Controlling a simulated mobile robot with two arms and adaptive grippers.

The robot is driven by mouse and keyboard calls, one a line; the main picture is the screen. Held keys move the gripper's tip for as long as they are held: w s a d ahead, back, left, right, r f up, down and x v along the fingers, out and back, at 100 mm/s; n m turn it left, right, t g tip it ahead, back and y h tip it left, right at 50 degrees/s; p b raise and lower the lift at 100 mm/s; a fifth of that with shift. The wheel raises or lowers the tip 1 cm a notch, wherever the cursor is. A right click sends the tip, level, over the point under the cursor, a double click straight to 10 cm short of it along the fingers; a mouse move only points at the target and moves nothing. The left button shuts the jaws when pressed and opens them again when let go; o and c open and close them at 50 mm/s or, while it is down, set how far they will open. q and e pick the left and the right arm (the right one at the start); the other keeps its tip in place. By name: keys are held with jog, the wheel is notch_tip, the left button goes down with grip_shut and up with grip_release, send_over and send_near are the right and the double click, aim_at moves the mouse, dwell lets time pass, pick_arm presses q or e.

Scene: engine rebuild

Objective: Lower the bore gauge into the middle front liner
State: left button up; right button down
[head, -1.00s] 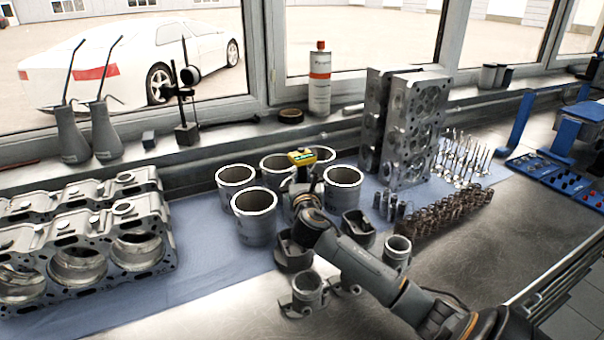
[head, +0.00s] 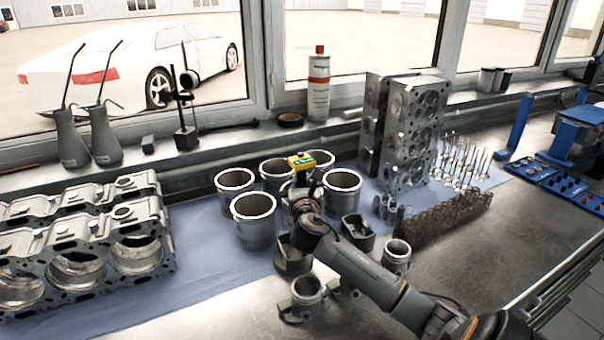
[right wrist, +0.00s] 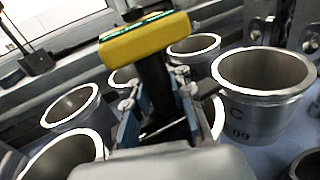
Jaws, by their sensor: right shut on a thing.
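My right gripper (head: 303,190) is shut on the bore gauge, whose yellow head (head: 301,161) stands up above the fingers. In the right wrist view, the fingers (right wrist: 160,108) grip the gauge's dark body (right wrist: 155,85) below its yellow head (right wrist: 145,40). The middle front liner (right wrist: 218,117) shows only as a bit of rim behind the gripper. The gripper is above it, between the front left liner (head: 254,230) and front right liner (head: 342,199). The gauge's lower end is hidden, so I cannot tell whether it is inside the liner. My left gripper is not in view.
Back-row liners (head: 235,190) stand close behind. Pistons (head: 307,290) lie near my right forearm. Cylinder heads (head: 405,130) and valves (head: 462,160) stand to the right, the engine block (head: 80,265) to the left. Blue mat (head: 215,270) is clear between block and liners.

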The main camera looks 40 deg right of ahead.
jog(key=c, duration=1.1)
grip_release()
jog(key=shift+f, duration=0.15)
jog(key=v, duration=1.2)
jog(key=shift+r, duration=0.3)
